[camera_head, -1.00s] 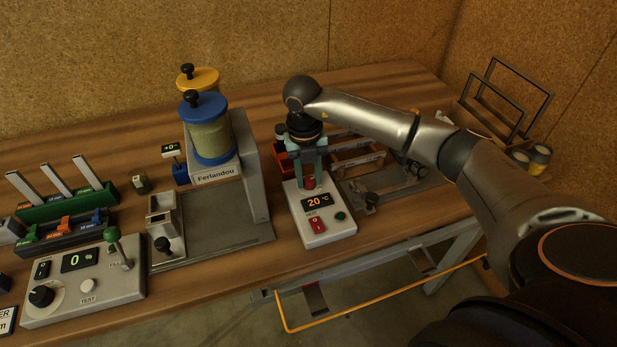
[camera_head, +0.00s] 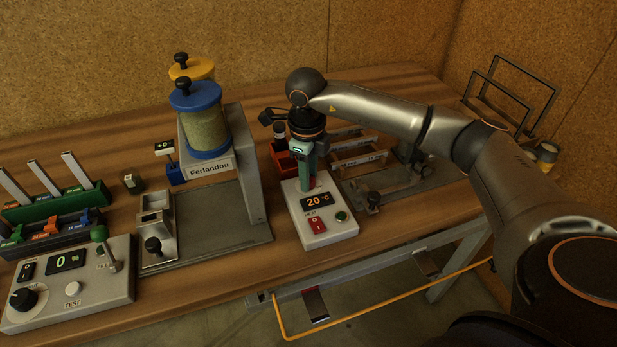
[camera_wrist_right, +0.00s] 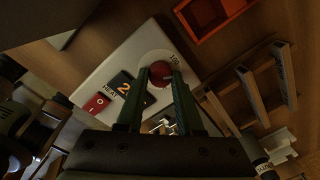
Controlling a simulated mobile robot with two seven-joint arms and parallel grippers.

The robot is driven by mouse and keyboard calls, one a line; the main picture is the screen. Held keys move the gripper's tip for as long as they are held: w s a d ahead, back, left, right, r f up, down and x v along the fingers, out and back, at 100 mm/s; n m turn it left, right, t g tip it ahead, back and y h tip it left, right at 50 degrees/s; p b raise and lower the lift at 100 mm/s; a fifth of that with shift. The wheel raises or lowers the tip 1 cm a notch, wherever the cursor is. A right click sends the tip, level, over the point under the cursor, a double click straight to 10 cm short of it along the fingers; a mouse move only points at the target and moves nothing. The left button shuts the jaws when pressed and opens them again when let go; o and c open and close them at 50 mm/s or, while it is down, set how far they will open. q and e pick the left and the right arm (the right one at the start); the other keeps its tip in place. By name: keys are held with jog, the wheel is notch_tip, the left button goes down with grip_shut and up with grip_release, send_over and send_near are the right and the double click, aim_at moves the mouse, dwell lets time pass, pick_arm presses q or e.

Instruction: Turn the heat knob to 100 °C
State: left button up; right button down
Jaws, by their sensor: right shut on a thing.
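The heat box (camera_head: 322,238) is a white unit on the bench. Its display (camera_head: 316,201) reads 20 °C in the head view. A red rocker switch (camera_head: 316,226) and a green button (camera_head: 341,216) sit below it. My right gripper (camera_head: 309,186) points straight down over the back of the box. In the right wrist view the red heat knob (camera_wrist_right: 160,72) lies between its two fingertips, and the gripper is shut on it. A pale dial disc shows around the knob. In the head view the fingers mostly hide the knob. My left gripper is not in view.
A red bin (camera_head: 285,161) stands just behind the box. The Ferlandou dispenser (camera_head: 256,160) stands close on its left, and a metal fixture (camera_head: 400,185) on its right. A control panel with a 0 % display (camera_head: 65,261) is at the far left.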

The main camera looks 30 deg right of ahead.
jog(key=n+b, duration=0.1)
jog(key=n, duration=0.4)
jog(key=shift+b, duration=0.35)
jog(key=shift+n, duration=0.4)
jog(key=c, duration=0.6)
grip_release()
jog(key=shift+o, duration=0.2)
